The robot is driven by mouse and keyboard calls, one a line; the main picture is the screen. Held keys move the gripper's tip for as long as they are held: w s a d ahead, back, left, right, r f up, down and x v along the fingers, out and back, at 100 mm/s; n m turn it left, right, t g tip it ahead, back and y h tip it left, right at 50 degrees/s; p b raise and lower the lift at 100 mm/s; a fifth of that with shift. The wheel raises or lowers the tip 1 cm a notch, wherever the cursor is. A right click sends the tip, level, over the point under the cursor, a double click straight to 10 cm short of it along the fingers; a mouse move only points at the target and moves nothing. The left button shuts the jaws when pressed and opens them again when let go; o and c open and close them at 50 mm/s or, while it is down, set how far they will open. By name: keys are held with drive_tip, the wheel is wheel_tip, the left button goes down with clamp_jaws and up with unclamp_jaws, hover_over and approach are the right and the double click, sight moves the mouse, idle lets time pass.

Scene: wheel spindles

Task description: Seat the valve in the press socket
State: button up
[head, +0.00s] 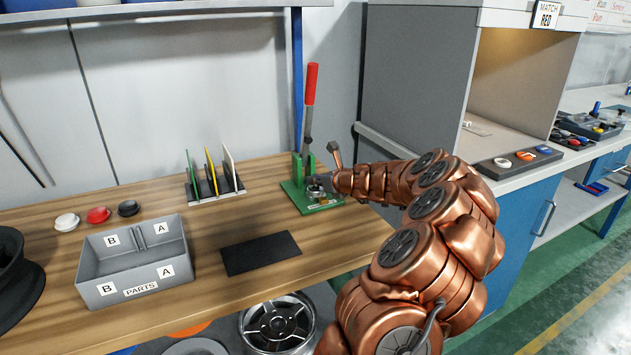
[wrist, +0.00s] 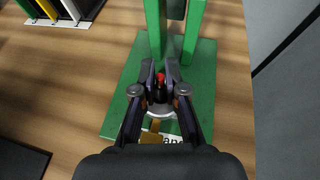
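The green press (head: 297,170) with a red-handled lever stands at the back edge of the wooden bench. My gripper (head: 319,182) is low over its base, at the silver round socket (head: 313,190). In the wrist view, my gripper (wrist: 160,78) has its fingers close on both sides of a small dark valve with a red top (wrist: 160,82). The valve looks upright and held between the fingers. The silver socket rim (wrist: 161,111) shows just below it in that view. The valve's lower end is hidden, so I cannot tell how deep it sits.
The press posts (wrist: 193,30) rise just beyond the fingers. A rack (head: 215,188) with coloured plates stands left of the press. A black mat (head: 261,253), a grey parts bin (head: 134,262) and white, red and black discs (head: 98,215) lie further left. A grey cabinet (head: 415,80) stands right.

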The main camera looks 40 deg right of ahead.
drive_tip(key=o, duration=0.4)
drive_tip(key=shift+c, duration=0.2)
drive_tip(key=v, duration=1.2)
drive_tip(key=shift+p, duration=0.3)
drive_tip(key=shift+r, duration=0.15)
drive_tip(key=shift+a, duration=0.15)
